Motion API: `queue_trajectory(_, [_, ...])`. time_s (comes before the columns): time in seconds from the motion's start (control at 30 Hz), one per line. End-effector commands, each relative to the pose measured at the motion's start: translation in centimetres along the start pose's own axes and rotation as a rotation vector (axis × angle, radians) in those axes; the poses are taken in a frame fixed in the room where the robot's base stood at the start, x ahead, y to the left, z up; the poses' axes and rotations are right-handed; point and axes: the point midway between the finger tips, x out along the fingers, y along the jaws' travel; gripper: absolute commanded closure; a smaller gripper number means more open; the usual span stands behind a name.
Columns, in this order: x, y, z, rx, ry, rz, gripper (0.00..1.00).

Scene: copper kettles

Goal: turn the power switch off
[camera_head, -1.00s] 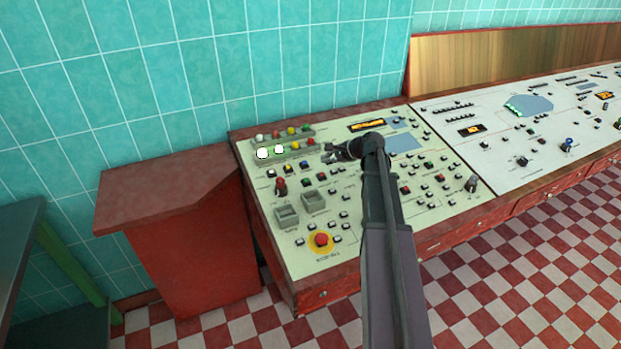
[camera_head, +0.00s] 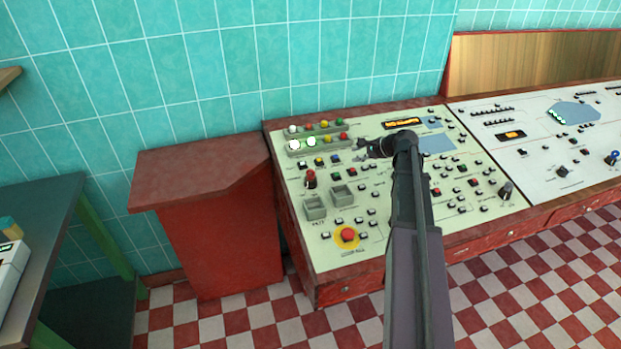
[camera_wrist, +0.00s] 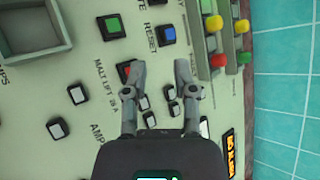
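A control panel (camera_head: 325,255) with a pale top carries many buttons, lamps and knobs. A red knob switch (camera_head: 310,179) stands upright at its left side; I cannot read a power label on it or on any other control. A black knob (camera_head: 505,191) is at the panel's right. My gripper (camera_head: 362,150) is above the upper middle of the panel, right of the red knob. In the wrist view my gripper (camera_wrist: 158,72) is open and empty, its fingers over small buttons, with a blue button (camera_wrist: 167,34) by the RESET label ahead. The red knob is not visible there.
A red emergency-type button (camera_head: 347,234) on a yellow disc is near the front. Two square recesses (camera_head: 315,208) lie behind it. Lit lamps (camera_head: 294,145) sit at the back left. A red side cabinet (camera_head: 225,235) and a dark table (camera_head: 40,235) stand to the left.

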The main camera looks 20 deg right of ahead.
Motion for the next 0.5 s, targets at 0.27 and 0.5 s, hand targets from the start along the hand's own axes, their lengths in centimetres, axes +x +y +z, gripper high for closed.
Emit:
queue_trajectory(0.27, [1.7,-0.7,3.5,-0.008,0.035,0.155,0.09])
queue_trajectory(0.5, [3.6,-0.9,8.3,-0.017,0.143,0.401,0.09])
